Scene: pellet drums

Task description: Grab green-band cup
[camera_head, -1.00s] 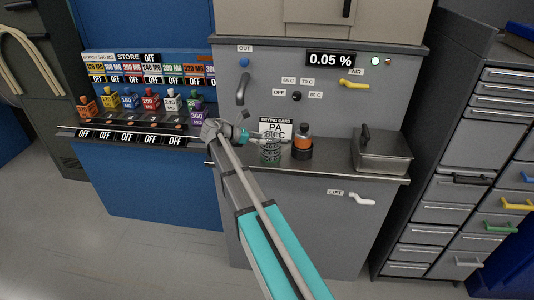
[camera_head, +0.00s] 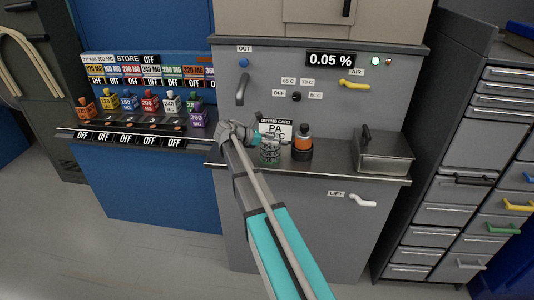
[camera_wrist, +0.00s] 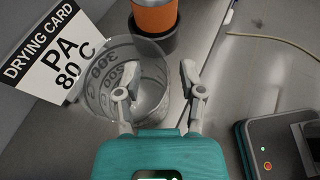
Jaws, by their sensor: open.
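A clear cup with dark printed measuring marks (camera_wrist: 100,84) stands on the grey ledge in the wrist view. In the head view it (camera_head: 270,154) looks greenish; a separate green band is not clear. My gripper (camera_wrist: 160,72) is open over the cup's near right side. Its left finger overlaps the cup in the picture, and its right finger lies just beyond the cup's right side. I cannot tell whether the left finger is above, inside or in front of the cup. In the head view my gripper (camera_head: 262,136) is at the cup's upper left.
A drying card (camera_wrist: 42,52) stands behind the cup. An orange-and-black bottle (camera_wrist: 154,16) sits close behind it in a dark holder. A grey lidded box (camera_head: 384,153) is at the ledge's right end. Coloured bottles (camera_head: 149,106) line the store shelf at left.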

